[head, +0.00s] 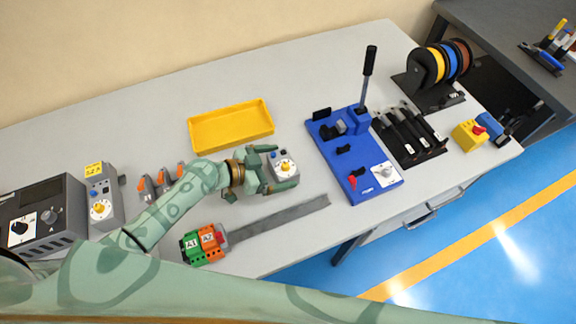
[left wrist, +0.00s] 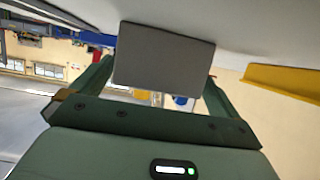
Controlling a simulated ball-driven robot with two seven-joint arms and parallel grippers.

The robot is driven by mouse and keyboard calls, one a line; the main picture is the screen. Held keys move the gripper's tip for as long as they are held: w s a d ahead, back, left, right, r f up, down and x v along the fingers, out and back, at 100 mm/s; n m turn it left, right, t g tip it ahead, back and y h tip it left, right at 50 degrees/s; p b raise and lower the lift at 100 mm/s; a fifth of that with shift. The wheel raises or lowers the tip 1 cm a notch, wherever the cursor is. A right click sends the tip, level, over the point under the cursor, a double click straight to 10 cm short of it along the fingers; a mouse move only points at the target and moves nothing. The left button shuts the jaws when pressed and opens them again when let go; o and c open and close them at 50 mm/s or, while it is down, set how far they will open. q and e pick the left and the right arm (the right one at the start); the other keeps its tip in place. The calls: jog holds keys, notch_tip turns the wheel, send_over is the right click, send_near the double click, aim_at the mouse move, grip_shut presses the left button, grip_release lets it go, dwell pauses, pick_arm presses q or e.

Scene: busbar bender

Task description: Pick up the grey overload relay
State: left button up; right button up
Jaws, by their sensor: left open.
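The grey overload relay (head: 284,164), with a white dial, a yellow knob and a small blue button, stands on the light grey table, right of the middle of the head view. My left gripper (head: 271,170) is open, with its fingers reaching along two sides of the relay. In the left wrist view the relay (left wrist: 163,55) is a plain grey block between the two green fingers. Whether the fingers touch it I cannot tell. My right gripper is not in view.
A yellow tray (head: 231,127) lies behind the relay and a blue bender (head: 352,155) stands to its right. A grey bar (head: 280,216) and green and orange terminal blocks (head: 203,243) lie in front. A similar grey device (head: 102,198) stands at the left.

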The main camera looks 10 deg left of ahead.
pick_arm(q)
jog(key=shift+d, duration=0.15)
jog(key=c, duration=1.1)
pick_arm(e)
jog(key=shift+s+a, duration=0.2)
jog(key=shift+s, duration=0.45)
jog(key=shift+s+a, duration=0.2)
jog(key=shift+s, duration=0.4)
pick_arm(q)
jog(key=shift+r, duration=0.1)
